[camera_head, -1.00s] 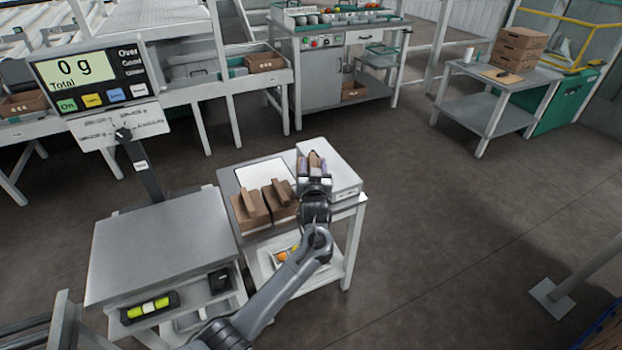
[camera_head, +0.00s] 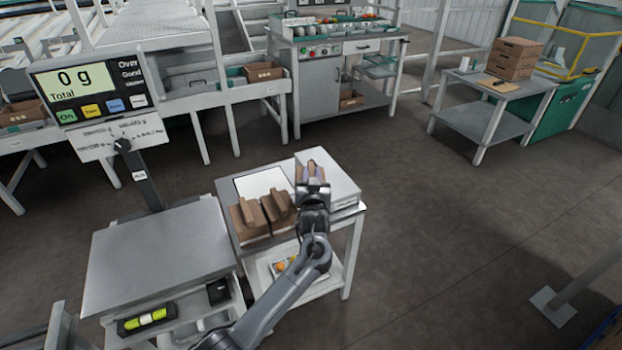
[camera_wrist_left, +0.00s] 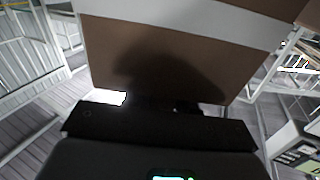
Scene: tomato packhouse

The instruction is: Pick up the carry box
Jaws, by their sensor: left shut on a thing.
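Two brown carry boxes with upright handles, one at the left (camera_head: 247,218) and one beside it (camera_head: 277,206), stand on the small steel table (camera_head: 240,187). A third brown carry box (camera_head: 303,170) is at the table's right, by the white box (camera_head: 340,182), partly hidden behind my left gripper (camera_head: 313,184). My left gripper is shut on this third box. In the left wrist view a brown panel with a pale band (camera_wrist_left: 160,60) fills the middle, close to the gripper. Whether the box touches the surface below cannot be told. My right gripper is not in view.
A weighing scale (camera_head: 155,255) stands at the left, its display (camera_head: 75,82) reading 0 g. A white sheet or plate (camera_head: 262,182) lies on the small table. A side table with stacked brown boxes (camera_head: 515,58) is at the back right. The floor to the right is open.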

